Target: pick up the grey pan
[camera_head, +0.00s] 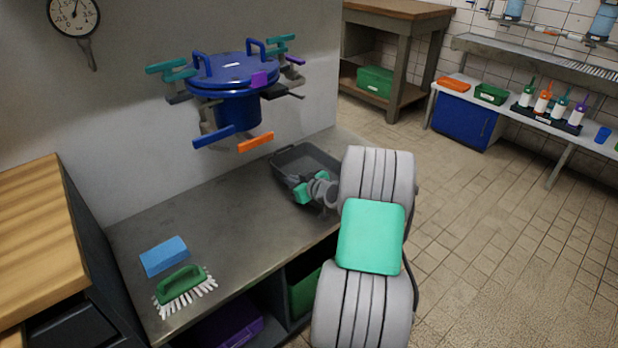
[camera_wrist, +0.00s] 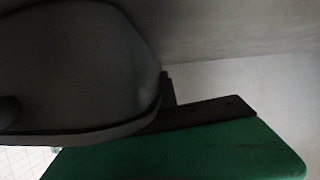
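The grey pan (camera_head: 312,157) is a dark, rectangular pan with a raised rim at the right end of the metal counter. My gripper (camera_head: 300,190), with green parts, is at the pan's near side and hides part of it. In the wrist view a large dark grey rounded shape (camera_wrist: 75,70) fills the left, very close; I cannot tell whether it is the pan. Below it is a green part with a dark strip (camera_wrist: 205,115). Whether the fingers are closed on the rim cannot be made out.
A blue sponge (camera_head: 164,257) and a green brush (camera_head: 183,286) lie on the counter (camera_head: 225,225) at the left. A blue lidded pot (camera_head: 235,90) with coloured handles is by the wall. Bins are below the counter. The middle of the counter is clear.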

